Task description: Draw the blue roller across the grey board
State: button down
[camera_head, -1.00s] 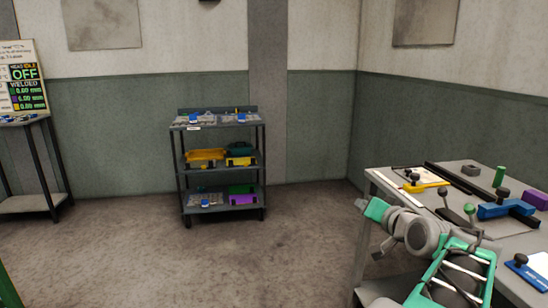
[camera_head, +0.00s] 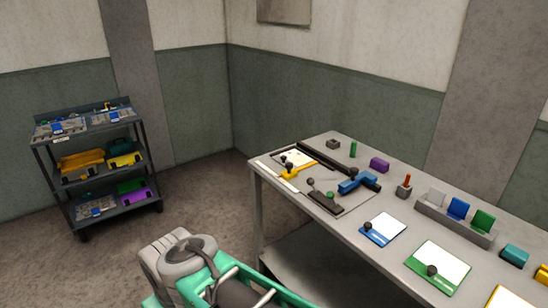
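On the grey worktable (camera_head: 390,255), a blue block-like piece (camera_head: 357,183) lies against a long dark bar; I cannot tell whether it is the blue roller. A blue-edged white panel (camera_head: 383,230) with a black knob lies nearer the table's front edge. No piece is clearly the grey board. My arm shows at the bottom, left of the table, but its gripper fingers are not seen.
A yellow-handled tool (camera_head: 294,171) lies on a white sheet at the table's far left end. A grey rack (camera_head: 456,225) holds white, blue and green pieces. A green-framed panel (camera_head: 438,267) lies near the front edge. A shelf cart (camera_head: 97,160) stands left; floor between is clear.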

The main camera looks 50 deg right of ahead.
aim_at(348, 185)
jog(key=z, duration=1.7)
jog(key=k, duration=0.65)
jog(key=u, duration=0.85)
jog(key=k, duration=0.55)
jog(key=u, duration=0.5)
jog(key=i, duration=1.8)
jog(key=z, duration=1.05)
jog(key=i, duration=0.95)
jog(key=z, duration=1)
